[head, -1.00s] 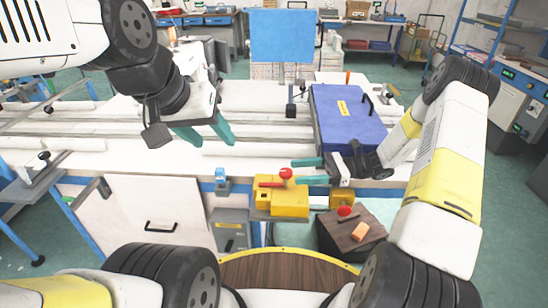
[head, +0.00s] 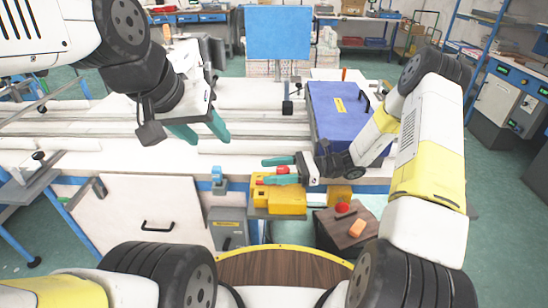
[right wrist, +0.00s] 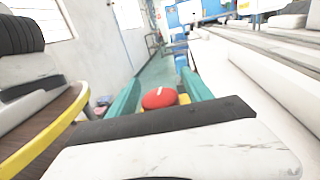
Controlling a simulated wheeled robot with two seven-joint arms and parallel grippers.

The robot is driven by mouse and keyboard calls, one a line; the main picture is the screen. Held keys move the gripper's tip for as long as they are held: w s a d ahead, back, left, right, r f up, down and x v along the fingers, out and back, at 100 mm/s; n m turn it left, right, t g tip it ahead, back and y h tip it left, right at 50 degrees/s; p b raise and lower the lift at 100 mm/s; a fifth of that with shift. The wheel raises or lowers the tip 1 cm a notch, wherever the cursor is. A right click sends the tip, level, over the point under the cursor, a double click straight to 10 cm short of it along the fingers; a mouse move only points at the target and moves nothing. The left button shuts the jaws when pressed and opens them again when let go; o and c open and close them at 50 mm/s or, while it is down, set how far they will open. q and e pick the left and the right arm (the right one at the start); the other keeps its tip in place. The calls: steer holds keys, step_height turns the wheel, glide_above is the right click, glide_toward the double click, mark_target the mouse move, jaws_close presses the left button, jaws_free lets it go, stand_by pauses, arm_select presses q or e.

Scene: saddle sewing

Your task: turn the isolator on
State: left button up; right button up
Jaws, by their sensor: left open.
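A yellow box (head: 287,203) with a red knob and a red lever, which looks like the isolator, sits at the table's front edge in the head view. My right gripper (head: 268,171) is just above it, its teal fingers pointing left and apart. In the right wrist view the round red knob (right wrist: 160,98) shows between the two open fingers, with some yellow behind it. I cannot tell whether either finger touches the knob. The lever is partly hidden by the fingers. My left gripper (head: 203,131) is open and empty above the white table at the left.
A blue case (head: 345,125) lies on the table (head: 235,160) behind my right gripper. A small blue device (head: 218,181) stands left of the yellow box. A brown box (head: 342,228) with a red button and an orange block is at the lower right. Long rails cross the table.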

jaws_close()
steer(key=shift+g, duration=0.3)
steer(key=shift+s+n+g+h, duration=0.15)
steer(key=shift+n+g+h, duration=0.15)
steer(key=shift+n+g, duration=0.55)
steer(key=shift+o, duration=0.6)
jaws_free()
steer(key=shift+r, duration=0.1)
